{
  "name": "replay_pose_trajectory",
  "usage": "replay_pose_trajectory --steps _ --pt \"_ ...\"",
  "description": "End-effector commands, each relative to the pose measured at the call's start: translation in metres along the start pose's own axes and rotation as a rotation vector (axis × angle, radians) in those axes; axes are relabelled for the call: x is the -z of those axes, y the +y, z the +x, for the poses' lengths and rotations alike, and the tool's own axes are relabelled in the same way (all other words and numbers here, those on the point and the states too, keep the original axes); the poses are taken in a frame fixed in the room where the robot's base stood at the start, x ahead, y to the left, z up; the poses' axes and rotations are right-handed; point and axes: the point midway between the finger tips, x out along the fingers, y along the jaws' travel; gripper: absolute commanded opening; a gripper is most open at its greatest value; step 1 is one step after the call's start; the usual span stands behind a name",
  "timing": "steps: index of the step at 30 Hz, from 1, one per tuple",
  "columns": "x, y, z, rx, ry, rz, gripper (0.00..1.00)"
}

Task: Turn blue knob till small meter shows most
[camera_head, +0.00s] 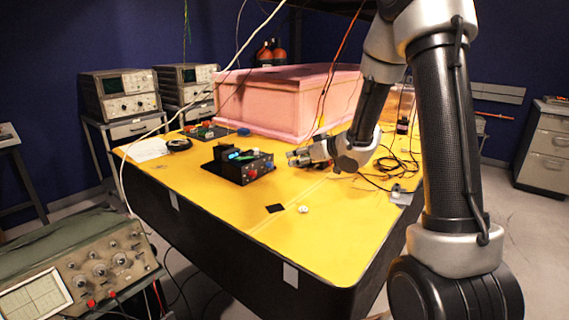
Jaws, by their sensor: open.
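A small black box (228,171) stands on the yellow table, with a red knob (253,173) and a blue knob (268,165) on its front panel. A small lit blue display (234,155), which looks like the small meter, shows at the top of the box; its reading is too small to make out. My gripper (291,157) is open and empty, low over the table just right of the box. Its fingers point left towards the blue knob, with a small gap between them.
A pink foam enclosure (290,88) stands behind the box. Loose wires (395,165) lie right of my gripper. A black square (274,208) and a small white item (303,209) lie in front. The table's (320,250) front area is mostly clear.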

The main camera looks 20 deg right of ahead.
Motion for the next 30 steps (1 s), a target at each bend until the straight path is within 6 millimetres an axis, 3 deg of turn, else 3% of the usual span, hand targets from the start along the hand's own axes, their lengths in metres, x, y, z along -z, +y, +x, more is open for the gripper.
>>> replay_pose_trajectory --steps 6,21,30 --pt "-0.014 -0.021 0.026 0.136 0.067 0.046 0.42" --pt "-0.009 -0.032 0.095 0.142 0.070 0.046 0.42" --pt "-0.007 -0.033 0.101 0.140 0.071 0.047 0.42"
